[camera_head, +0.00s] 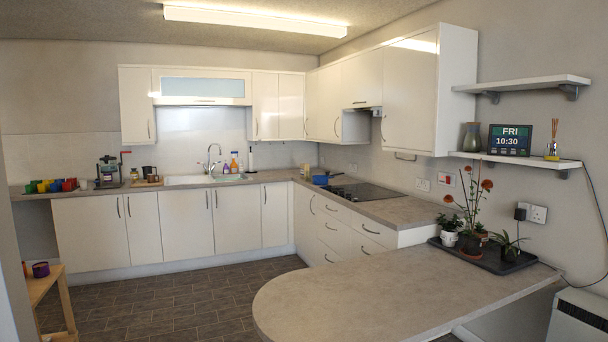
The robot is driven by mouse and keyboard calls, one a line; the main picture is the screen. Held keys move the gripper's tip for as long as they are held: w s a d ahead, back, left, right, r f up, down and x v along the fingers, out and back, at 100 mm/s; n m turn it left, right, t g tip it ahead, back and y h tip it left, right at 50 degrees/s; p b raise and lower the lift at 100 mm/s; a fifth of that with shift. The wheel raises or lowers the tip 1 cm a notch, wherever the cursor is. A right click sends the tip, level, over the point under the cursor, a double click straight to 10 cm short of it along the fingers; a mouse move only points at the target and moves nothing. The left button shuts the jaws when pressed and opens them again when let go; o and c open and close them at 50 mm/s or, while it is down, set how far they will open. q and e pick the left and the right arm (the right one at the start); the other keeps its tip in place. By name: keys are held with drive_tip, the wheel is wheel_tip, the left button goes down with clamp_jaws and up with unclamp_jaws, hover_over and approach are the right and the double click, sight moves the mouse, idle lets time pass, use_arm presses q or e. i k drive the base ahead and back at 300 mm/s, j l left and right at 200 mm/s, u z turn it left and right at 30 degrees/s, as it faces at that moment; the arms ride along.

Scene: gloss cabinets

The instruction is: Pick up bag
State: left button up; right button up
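I cannot make out a bag anywhere in the head view. Neither of my grippers shows in this view. The small items on the far counter are too small to tell apart fully, and none of them is clearly a bag.
A grey peninsula worktop (370,295) fills the front, mostly bare, with a black tray (494,259) of potted plants at its right. Behind are a hob (364,192), a blue pan (320,180), a sink (190,180) and coloured mugs (55,186). A wooden stool (43,288) stands left. The dark floor (180,310) is clear.

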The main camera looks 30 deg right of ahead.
sight(304, 166)
drive_tip(key=i+z, duration=0.1)
drive_tip(key=i, duration=0.55)
drive_tip(key=i+z, duration=0.1)
drive_tip(key=i, duration=0.55)
drive_tip(key=i+j+z, duration=0.1)
drive_tip(key=i, duration=0.6)
drive_tip(key=i+j+z, duration=0.1)
drive_tip(key=i, duration=0.55)
drive_tip(key=i+z, duration=0.2)
drive_tip(key=i, duration=1.95)
drive_tip(key=i+z, duration=0.1)
drive_tip(key=i, duration=0.45)
drive_tip(key=i+z, duration=0.15)
drive_tip(key=i, duration=0.4)
drive_tip(key=i+j+z, duration=0.1)
drive_tip(key=i, duration=0.45)
drive_tip(key=i+j+z, duration=0.1)
drive_tip(key=i, duration=0.45)
drive_tip(key=i+z, duration=0.15)
drive_tip(key=i, duration=0.35)
drive_tip(key=i+j+z, duration=0.15)
drive_tip(key=i, duration=0.35)
drive_tip(key=i+j+z, duration=0.15)
drive_tip(key=i, duration=0.3)
drive_tip(key=i+j+z, duration=0.15)
drive_tip(key=i, duration=0.35)
